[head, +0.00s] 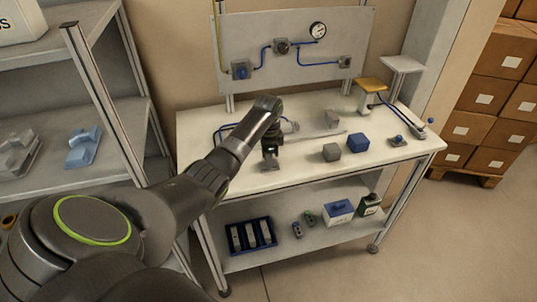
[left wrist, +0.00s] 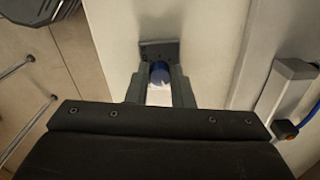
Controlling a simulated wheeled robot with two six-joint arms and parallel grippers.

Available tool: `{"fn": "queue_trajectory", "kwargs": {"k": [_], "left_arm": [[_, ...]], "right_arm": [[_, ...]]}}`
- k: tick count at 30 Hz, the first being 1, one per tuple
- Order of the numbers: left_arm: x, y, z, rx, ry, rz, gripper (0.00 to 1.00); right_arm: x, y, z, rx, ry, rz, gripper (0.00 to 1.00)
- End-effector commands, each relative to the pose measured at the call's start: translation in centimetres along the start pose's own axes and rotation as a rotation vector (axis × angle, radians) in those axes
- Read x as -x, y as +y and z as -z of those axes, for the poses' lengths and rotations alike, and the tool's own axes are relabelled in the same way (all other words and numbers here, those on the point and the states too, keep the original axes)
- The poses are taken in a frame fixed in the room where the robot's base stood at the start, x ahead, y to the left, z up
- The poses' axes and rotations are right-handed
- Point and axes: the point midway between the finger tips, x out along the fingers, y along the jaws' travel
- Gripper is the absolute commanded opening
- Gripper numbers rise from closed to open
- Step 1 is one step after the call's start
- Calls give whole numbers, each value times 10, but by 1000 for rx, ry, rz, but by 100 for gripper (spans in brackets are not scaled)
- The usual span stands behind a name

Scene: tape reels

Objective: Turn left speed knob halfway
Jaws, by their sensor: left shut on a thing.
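In the left wrist view a blue round knob (left wrist: 160,72) stands on a dark grey base plate (left wrist: 159,48) on the pale bench top. My left gripper (left wrist: 160,78) reaches down to it, with one finger on each side, shut on the knob. In the head view my left gripper (head: 270,158) points down at the front left of the bench, and it hides the knob there. How far the knob is turned cannot be told. A similar small blue knob on a grey plate (head: 398,141) sits at the bench's right end. My right gripper is not in view.
The white bench (head: 235,181) also holds a blue cube (head: 357,143), a grey block (head: 332,152) and a yellow-topped stand (head: 370,86). A panel with a gauge (head: 317,30) rises behind. A grey shelf (head: 60,165) stands left.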

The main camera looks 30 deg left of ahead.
Motion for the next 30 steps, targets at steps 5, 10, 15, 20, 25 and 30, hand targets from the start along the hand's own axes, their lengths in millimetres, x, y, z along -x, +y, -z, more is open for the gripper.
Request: {"fn": "queue_trajectory", "kwargs": {"k": [5, 10, 15, 20, 25, 30], "left_arm": [[6, 1, 0, 144, -1, -3, 0], [6, 1, 0, 306, 0, -1, 0], [5, 1, 1, 469, 0, -2, 0], [4, 1, 1, 619, 0, -1, 0], [4, 1, 1, 775, 1, 0, 0], [3, 1, 1, 911, 1, 1, 0]], "right_arm": [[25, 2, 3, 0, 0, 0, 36], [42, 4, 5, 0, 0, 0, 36], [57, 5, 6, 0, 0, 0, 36], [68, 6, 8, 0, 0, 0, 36], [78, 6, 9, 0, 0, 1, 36], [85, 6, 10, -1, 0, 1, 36]]}}
